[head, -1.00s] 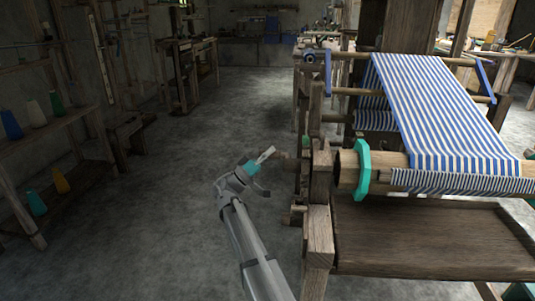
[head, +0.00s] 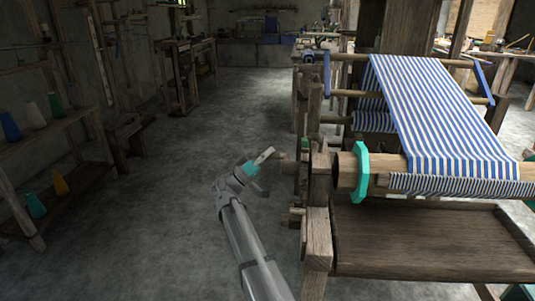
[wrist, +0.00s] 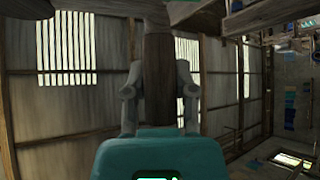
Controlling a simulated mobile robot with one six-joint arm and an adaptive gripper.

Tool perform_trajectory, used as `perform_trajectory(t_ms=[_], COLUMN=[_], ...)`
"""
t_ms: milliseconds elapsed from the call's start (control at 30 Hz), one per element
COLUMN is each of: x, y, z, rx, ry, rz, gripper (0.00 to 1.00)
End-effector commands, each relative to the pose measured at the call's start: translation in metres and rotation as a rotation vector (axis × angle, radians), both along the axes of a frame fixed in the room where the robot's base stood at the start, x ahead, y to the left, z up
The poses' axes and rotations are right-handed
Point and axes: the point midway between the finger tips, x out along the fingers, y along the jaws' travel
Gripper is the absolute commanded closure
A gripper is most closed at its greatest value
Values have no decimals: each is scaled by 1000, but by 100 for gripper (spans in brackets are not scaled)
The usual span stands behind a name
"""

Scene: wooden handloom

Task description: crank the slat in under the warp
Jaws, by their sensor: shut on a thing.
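My gripper (head: 265,160) is at the left side of the loom, and its fingers (wrist: 158,95) show in the wrist view. They are shut on a dark wooden crank handle (wrist: 158,60), one on either side of it. The blue-and-white striped warp (head: 430,105) slopes down to the wooden front roller (head: 347,172). A teal ring (head: 362,175) sits around the roller near its left end. I cannot make out the slat or tell where it lies against the warp.
The loom's left front post (head: 318,235) stands close to the right of my arm. A wooden tray (head: 430,240) lies below the roller. A shelf with coloured cones (head: 35,115) is at the far left. The floor (head: 170,220) between is clear.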

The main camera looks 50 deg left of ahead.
Motion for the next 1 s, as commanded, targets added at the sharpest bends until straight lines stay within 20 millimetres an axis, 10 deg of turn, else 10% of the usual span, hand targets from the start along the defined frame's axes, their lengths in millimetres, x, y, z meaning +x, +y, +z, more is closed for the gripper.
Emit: perform_trajectory(t_ms=[667,700,867,1000], x=[-8,-9,-7,-6], y=[0,0,0,0], z=[2,2,1,1], rx=[2,2,1,0], ry=[-10,-10,-9,-8], rz=[1,1,1,1], gripper=[100,61,32,29])
